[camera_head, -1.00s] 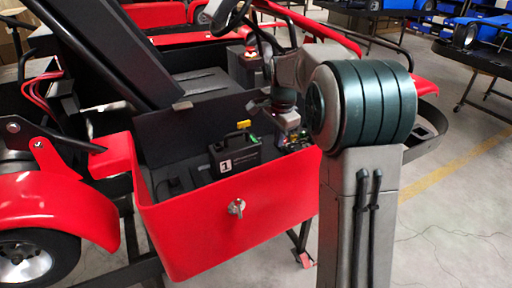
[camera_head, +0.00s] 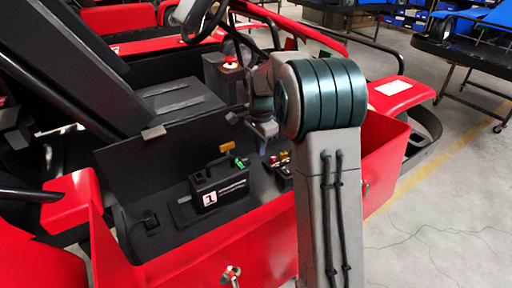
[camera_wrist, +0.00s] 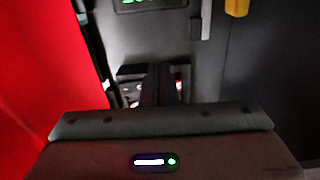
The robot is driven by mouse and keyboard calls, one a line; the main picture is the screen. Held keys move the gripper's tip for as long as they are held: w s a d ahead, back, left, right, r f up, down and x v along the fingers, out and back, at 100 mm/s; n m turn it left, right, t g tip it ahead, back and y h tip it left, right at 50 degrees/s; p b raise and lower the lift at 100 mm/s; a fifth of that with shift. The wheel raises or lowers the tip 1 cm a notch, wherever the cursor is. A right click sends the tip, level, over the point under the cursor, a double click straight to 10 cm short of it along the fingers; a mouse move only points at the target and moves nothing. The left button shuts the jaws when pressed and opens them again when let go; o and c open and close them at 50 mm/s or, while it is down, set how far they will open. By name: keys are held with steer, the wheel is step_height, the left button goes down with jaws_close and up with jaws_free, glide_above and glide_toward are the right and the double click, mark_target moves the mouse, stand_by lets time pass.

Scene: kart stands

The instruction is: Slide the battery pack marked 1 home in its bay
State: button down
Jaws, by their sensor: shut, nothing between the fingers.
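The dark battery pack (camera_head: 222,187), with a white label bearing a 1 and a handle on top, stands upright in the red-fronted bay (camera_head: 195,262). A dark strip of floor shows at its left. I cannot tell whether it is fully seated. A yellow lever (camera_head: 227,147) rises behind it and also shows in the wrist view (camera_wrist: 237,7). A green-lit panel (camera_wrist: 150,3) is at that view's top edge. My gripper (camera_head: 270,156) is to the right of the pack, apart from it, partly hidden by my arm. Its dark fingers (camera_wrist: 158,85) are shut and empty.
A small block with red and yellow parts (camera_head: 283,170) sits right of the pack, below my gripper. A black connector with a cable (camera_head: 148,222) lies left of the pack. The red front wall has a metal latch (camera_head: 231,275). A black upright panel stands behind.

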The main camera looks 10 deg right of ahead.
mark_target(248, 170)
steer(key=f, duration=0.7)
steer(key=shift+a+f+p, duration=0.25)
steer(key=shift+p, duration=0.05)
steer(key=a, duration=0.1)
steer(key=s+a+p, duration=0.1)
steer(key=a, duration=0.1)
steer(key=shift+s+a, duration=0.1)
steer(key=shift+a, duration=0.25)
steer(key=shift+f, duration=0.1)
